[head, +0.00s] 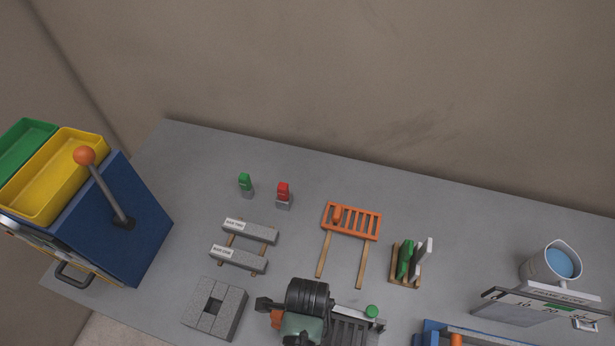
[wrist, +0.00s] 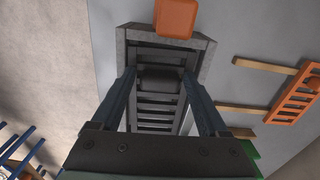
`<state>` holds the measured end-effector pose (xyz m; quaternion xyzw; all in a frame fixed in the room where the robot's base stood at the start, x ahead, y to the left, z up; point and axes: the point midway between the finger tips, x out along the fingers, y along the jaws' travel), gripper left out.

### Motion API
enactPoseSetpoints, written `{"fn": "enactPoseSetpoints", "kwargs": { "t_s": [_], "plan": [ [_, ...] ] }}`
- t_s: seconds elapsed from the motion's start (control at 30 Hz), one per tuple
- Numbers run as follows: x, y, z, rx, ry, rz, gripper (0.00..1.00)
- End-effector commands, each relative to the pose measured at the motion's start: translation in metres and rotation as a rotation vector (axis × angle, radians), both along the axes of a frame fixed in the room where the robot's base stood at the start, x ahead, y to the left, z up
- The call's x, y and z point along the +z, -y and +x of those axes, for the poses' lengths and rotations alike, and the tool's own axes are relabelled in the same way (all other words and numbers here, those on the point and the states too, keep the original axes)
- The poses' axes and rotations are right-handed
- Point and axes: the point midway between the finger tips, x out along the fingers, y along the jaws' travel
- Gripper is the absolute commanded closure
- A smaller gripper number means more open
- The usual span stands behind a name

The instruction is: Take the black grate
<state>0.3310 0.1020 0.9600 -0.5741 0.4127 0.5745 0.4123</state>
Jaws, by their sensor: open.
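The black grate (wrist: 155,105) shows in the wrist view, with dark crossbars and a dark block-like part in its middle. It sits inside a grey frame (wrist: 208,52). My gripper (wrist: 158,78) is open, with one dark finger on each side of the grate's middle part. I cannot tell whether the fingers touch it. In the head view, dark bars that look like the grate (head: 352,328) show at the bottom, partly hidden by dark machinery or my arm. My fingers are not clear there.
An orange rack (head: 352,220) on wooden legs and a small wooden stand (head: 405,281) are near. An orange block (wrist: 176,17) is at the frame's far end. Grey blocks (head: 238,260) lie left, a bucket (head: 550,270) right. The table's back is clear.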

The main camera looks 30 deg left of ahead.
Motion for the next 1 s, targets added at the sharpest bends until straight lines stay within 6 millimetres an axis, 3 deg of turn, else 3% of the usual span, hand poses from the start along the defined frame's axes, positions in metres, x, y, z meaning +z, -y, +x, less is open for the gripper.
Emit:
{"fn": "enactPoseSetpoints", "kwargs": {
  "t_s": [0.37,0.8,0.9,0.93,1.0],
  "plan": [
    [-0.0046,-0.0002,0.0002,0.000,0.001,0.000,0.22],
    [-0.0044,0.0000,0.0001,0.000,0.001,0.000,1.00],
    [-0.0044,0.0000,0.0001,0.000,0.001,0.000,1.00],
    [-0.0044,0.0000,0.0001,0.000,0.001,0.000,0.42],
    [-0.0044,0.0000,0.0001,0.000,0.001,0.000,0.54]
  ]
}}
